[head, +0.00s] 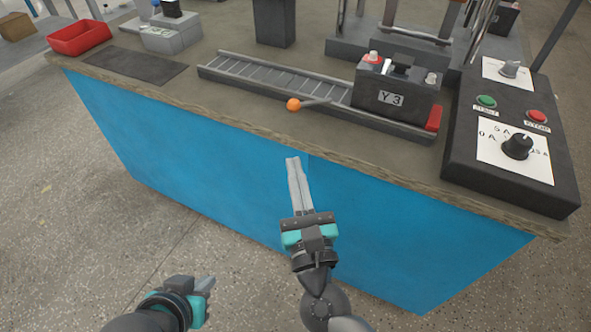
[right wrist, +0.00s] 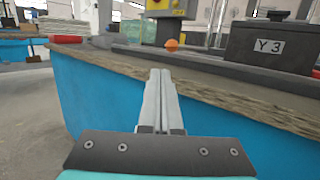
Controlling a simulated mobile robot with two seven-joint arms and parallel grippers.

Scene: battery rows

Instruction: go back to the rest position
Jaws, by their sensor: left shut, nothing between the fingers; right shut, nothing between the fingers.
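My right gripper (head: 294,160) is in front of the blue front panel of the bench, just below the bench's near edge, with its fingers together and nothing between them. In the right wrist view its shut fingers (right wrist: 159,76) point toward the bench edge. My left gripper (head: 209,281) is low at the bottom of the head view, over the floor, away from the bench. Its fingers are together and empty. Neither gripper touches any object that I can see.
The bench (head: 225,110) carries a roller track (head: 270,82) with a dark battery marked Y3 (head: 399,96) and an orange-knobbed lever (head: 294,105). A control box (head: 464,170) is at the right, a red tray (head: 80,38) at the left. The floor (head: 60,200) left is clear.

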